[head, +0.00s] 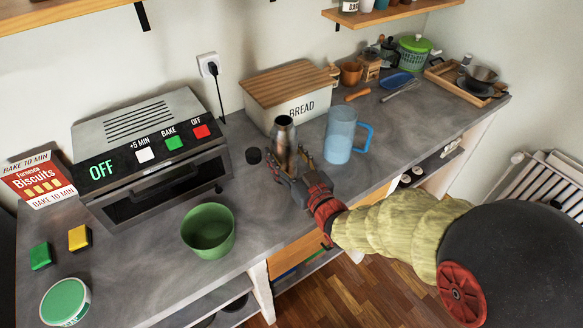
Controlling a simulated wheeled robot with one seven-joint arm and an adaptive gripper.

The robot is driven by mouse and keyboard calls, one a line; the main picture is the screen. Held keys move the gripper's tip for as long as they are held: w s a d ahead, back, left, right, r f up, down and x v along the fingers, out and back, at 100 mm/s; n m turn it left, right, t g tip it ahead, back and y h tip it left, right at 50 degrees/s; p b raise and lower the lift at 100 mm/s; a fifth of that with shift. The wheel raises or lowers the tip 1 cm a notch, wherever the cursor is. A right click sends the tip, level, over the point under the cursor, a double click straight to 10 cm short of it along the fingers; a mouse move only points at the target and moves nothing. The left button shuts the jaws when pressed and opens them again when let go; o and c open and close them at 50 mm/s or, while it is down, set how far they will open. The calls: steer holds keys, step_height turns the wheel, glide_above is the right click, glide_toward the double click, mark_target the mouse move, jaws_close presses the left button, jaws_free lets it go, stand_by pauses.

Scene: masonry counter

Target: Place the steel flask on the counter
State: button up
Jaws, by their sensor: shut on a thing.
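The steel flask (283,136) is a dark metal bottle, upright, in front of the bread box and left of the blue pitcher. My gripper (290,165) is shut on the lower part of the flask, reaching in from the right. The fingers hide part of the flask's base, so I cannot tell whether it touches the counter (262,215). The counter is grey and runs from the lower left to the upper right.
A blue pitcher (340,136) stands close right of my gripper, and the bread box (295,92) stands behind. A green bowl (208,231) and toaster oven (152,150) are further left. Counter between bowl and gripper is clear.

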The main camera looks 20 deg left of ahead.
steer(key=shift+w+d+f+b, duration=0.1)
steer(key=shift+w+f+b, duration=0.6)
steer(key=shift+f, duration=0.8)
steer(key=shift+w+d+f+b, duration=0.1)
steer(key=shift+w+f+b, duration=0.2)
steer(key=shift+w+f, duration=0.9)
steer(key=shift+w+d+f+b, duration=0.1)
steer(key=shift+w+f+b, duration=0.45)
steer(key=shift+f, duration=1.2)
steer(key=shift+f, duration=0.15)
steer(key=o, duration=1.3)
steer(key=shift+o, duration=0.9)
steer(key=shift+r, duration=0.2)
steer(key=p+v, duration=0.2)
steer(key=v, duration=1)
